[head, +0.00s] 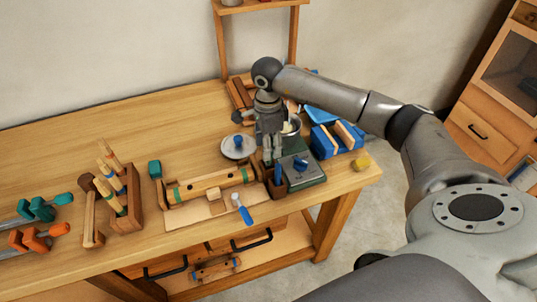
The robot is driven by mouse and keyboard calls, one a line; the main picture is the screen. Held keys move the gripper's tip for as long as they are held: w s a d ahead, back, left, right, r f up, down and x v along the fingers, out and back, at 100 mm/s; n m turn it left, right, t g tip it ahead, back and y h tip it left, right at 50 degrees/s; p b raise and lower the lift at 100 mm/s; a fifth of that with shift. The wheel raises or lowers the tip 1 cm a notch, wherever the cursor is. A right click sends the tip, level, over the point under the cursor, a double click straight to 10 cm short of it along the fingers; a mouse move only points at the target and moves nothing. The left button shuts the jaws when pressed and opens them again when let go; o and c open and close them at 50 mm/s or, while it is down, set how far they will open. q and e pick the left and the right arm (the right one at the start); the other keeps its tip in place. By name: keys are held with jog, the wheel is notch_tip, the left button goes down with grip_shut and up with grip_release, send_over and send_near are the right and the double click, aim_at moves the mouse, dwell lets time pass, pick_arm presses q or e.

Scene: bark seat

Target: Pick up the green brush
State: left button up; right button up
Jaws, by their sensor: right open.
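I cannot clearly make out a green brush. My right gripper (272,158) points down over the back right of the bench, open. It is between the grey round dish (238,147) and the dark green flat device (302,172). Its fingers and arm hide part of what is behind and below them. My left gripper is out of view.
A pot (291,128) stands close behind my right gripper. A blue holder with wooden blocks (337,140) is to its right. A small wooden holder (277,188) is in front. Clamps and a tool rack (127,208) fill the left. The bench's back left is clear.

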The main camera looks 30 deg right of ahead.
aim_at(269, 163)
notch_tip(269, 163, down, 3)
jog(key=shift+d+f+p, duration=0.1)
jog(key=shift+d+p, duration=0.05)
jog(key=shift+p, duration=0.5)
jog(key=shift+f, duration=0.2)
jog(key=shift+c, duration=0.5)
jog(key=c, duration=0.5)
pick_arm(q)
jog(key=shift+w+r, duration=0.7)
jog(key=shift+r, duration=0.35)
pick_arm(e)
grip_shut()
